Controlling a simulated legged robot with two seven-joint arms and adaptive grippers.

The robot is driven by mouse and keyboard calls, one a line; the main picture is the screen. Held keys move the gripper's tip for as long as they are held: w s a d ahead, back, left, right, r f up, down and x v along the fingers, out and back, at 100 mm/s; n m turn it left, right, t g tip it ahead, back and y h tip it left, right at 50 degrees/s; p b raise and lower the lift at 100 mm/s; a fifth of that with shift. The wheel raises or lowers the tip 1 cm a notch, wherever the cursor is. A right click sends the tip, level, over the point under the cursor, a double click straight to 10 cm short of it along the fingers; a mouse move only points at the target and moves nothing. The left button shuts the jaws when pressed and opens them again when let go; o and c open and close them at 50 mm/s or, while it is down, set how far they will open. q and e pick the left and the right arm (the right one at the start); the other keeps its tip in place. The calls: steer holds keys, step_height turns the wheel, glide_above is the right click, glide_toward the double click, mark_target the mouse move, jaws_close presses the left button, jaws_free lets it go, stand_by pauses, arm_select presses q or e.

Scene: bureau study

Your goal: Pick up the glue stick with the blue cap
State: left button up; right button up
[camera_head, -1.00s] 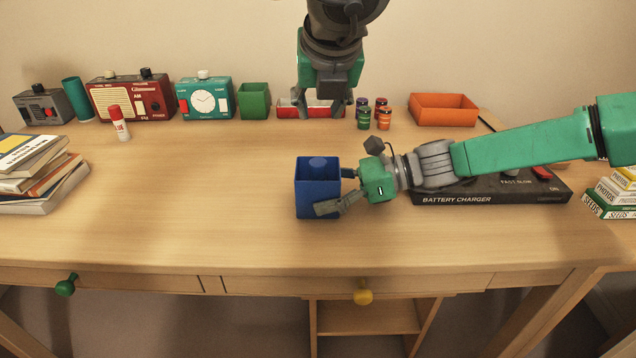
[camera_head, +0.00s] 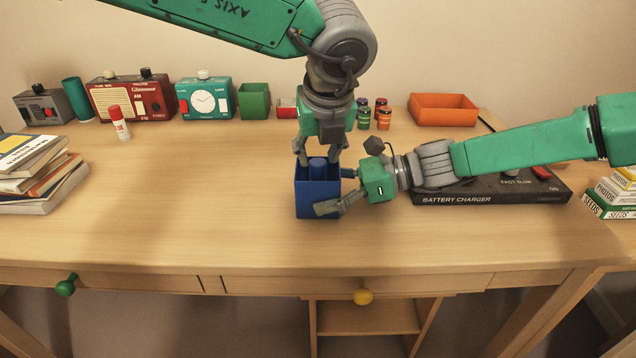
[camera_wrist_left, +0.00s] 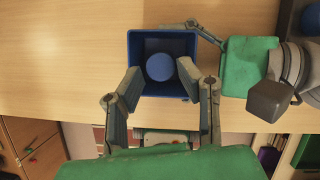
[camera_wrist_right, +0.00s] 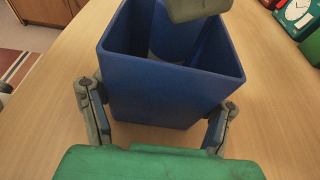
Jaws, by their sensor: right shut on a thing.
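The glue stick's round blue cap (camera_head: 318,164) stands up inside the open blue box (camera_head: 316,203); its lower body is hidden by the walls. In the left wrist view the cap (camera_wrist_left: 160,67) sits inside the box, between my left fingertips. My left gripper (camera_head: 319,156) points down over the box, open, with a finger on either side of the cap. My right gripper (camera_head: 335,190) is shut on the blue box from the right; in the right wrist view its fingers flank the box (camera_wrist_right: 165,95). A red-capped white glue stick (camera_head: 119,123) stands apart at the left.
A black battery charger (camera_head: 490,190) lies under my right arm. Behind stand a green cup (camera_head: 253,101), a teal clock (camera_head: 205,98), small jars (camera_head: 383,118) and an orange tray (camera_head: 443,109). Books (camera_head: 40,175) are stacked at left. The desk's left middle is clear.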

mark_target(318, 161)
arm_select(q)
steer(key=x, duration=0.3)
steer(key=shift+w+f, duration=0.1)
steer(key=shift+f, duration=0.1)
jaws_close()
steer(key=shift+r, duration=0.1)
step_height(318, 161, up, 10)
steer(key=shift+f, duration=0.1)
arm_select(e)
steer(key=o, duration=1)
steer(key=shift+d, duration=0.1)
